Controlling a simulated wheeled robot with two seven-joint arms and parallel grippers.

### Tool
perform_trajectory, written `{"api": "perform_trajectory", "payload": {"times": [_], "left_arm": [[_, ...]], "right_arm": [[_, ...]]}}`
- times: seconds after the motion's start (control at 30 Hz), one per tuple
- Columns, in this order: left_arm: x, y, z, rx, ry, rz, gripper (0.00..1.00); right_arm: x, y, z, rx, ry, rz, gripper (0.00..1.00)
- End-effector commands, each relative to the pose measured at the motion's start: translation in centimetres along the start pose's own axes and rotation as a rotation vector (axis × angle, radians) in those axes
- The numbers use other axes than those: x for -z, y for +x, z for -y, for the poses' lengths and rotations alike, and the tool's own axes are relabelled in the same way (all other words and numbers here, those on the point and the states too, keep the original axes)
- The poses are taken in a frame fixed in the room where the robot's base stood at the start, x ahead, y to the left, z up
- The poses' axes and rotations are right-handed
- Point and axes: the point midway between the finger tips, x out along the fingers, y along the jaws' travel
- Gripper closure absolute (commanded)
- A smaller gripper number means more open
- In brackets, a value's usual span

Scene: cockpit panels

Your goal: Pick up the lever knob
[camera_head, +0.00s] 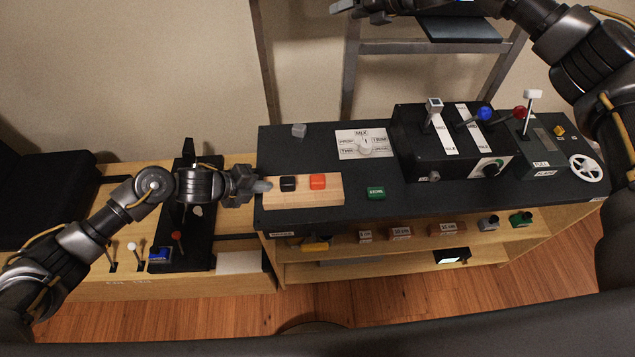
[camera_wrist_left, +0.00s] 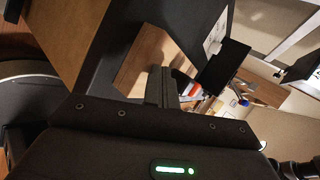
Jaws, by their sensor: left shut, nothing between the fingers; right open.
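Several knobs show in the head view, and I cannot tell for sure which is the lever knob. A loose grey cube-like knob (camera_head: 299,130) lies at the back left of the black console top. Standing levers carry a grey square knob (camera_head: 434,104), a blue ball (camera_head: 485,114), a red ball (camera_head: 520,113) and a white handle (camera_head: 533,95). My left gripper (camera_head: 264,186) is shut and empty, at the left end of the wooden block; its closed fingers show in the left wrist view (camera_wrist_left: 161,88). My right gripper (camera_head: 345,7) is open at the top edge, partly cut off, away from the console.
The wooden block (camera_head: 300,198) bears a black piece (camera_head: 288,184) and an orange piece (camera_head: 317,181). A green piece (camera_head: 376,193) lies right of it. A lower shelf (camera_head: 340,249) holds several blocks. A white wheel (camera_head: 585,168) is at right.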

Motion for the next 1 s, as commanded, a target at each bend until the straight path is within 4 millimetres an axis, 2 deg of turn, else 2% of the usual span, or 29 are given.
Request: {"api": "perform_trajectory", "payload": {"times": [0.03,0.07,0.1,0.17,0.2,0.3,0.4,0.53,0.7,0.87,1.0], "left_arm": [[0.0,0.0,-0.1,-0.001,-0.001,0.0,1.0],[0.0,0.0,-0.1,-0.001,-0.001,0.0,1.0],[0.0,0.0,-0.1,-0.001,-0.001,0.0,1.0],[0.0,0.0,-0.1,-0.002,-0.001,0.0,1.0],[0.0,0.0,-0.1,-0.002,-0.001,0.0,1.0],[0.0,0.0,-0.1,-0.002,-0.001,0.001,1.0],[0.0,0.0,-0.1,-0.002,-0.001,0.001,1.0],[0.0,0.0,-0.1,-0.002,-0.001,0.001,1.0],[0.0,0.0,-0.1,-0.002,-0.001,0.001,1.0],[0.0,0.0,-0.1,-0.001,-0.001,0.0,1.0],[0.0,0.0,-0.1,-0.001,-0.001,0.0,1.0]], "right_arm": [[3.2,2.3,-3.1,-0.025,-0.111,-0.107,0.44],[5.3,3.3,-4.6,-0.037,-0.181,-0.173,0.44],[8.3,4.5,-6.5,-0.054,-0.278,-0.264,0.44],[12.8,5.7,-8.8,-0.079,-0.428,-0.402,0.44],[15.9,6.2,-9.9,-0.094,-0.528,-0.496,0.44],[22.5,6.0,-11.4,-0.125,-0.764,-0.719,0.44],[26.8,5.0,-11.4,-0.144,-0.938,-0.892,0.44],[29.7,3.6,-10.7,-0.153,-1.072,-1.037,0.44],[30.8,2.9,-10.2,-0.157,-1.129,-1.104,0.44],[31.5,3.3,-9.8,-0.158,-1.129,-1.108,0.44],[33.4,4.5,-8.9,-0.159,-1.127,-1.108,0.44]]}}
